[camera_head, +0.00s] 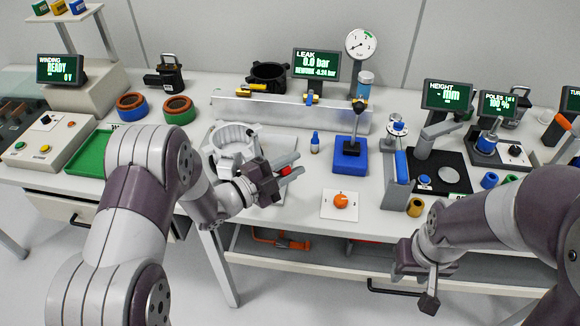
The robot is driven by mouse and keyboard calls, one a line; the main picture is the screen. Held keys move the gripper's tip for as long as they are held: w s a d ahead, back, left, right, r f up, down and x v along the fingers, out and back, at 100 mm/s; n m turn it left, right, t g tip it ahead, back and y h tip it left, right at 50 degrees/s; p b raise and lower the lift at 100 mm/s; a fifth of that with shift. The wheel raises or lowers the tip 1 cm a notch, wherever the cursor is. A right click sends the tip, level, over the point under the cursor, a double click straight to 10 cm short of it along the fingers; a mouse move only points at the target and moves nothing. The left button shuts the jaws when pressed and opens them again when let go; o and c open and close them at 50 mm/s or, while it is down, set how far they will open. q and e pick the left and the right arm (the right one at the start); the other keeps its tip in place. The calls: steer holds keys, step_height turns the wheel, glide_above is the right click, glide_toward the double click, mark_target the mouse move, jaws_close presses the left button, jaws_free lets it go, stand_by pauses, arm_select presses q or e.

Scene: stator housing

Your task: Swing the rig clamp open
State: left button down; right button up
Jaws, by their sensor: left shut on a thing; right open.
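My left gripper (289,177) is over the front of the bench, just right of a white ring-shaped housing (232,142) on a pale plate. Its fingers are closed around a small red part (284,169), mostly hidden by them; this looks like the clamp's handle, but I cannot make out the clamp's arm. Whether the clamp is open or closed cannot be told. The leak display (316,64) reads 0.0 bar, behind a long grey block (290,112). My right gripper (428,290) is open and empty, low in front of the bench edge at right.
A green tray (90,155) lies left. A height gauge (398,150) stands further right.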

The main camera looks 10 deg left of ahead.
arm_select(q)
steer(key=shift+f, duration=0.15)
steer(key=c, duration=1)
jaws_free()
steer(key=b+v, duration=0.2)
steer(key=v, duration=1)
steer(key=shift+s+a, duration=0.2)
steer(key=shift+s, duration=0.05)
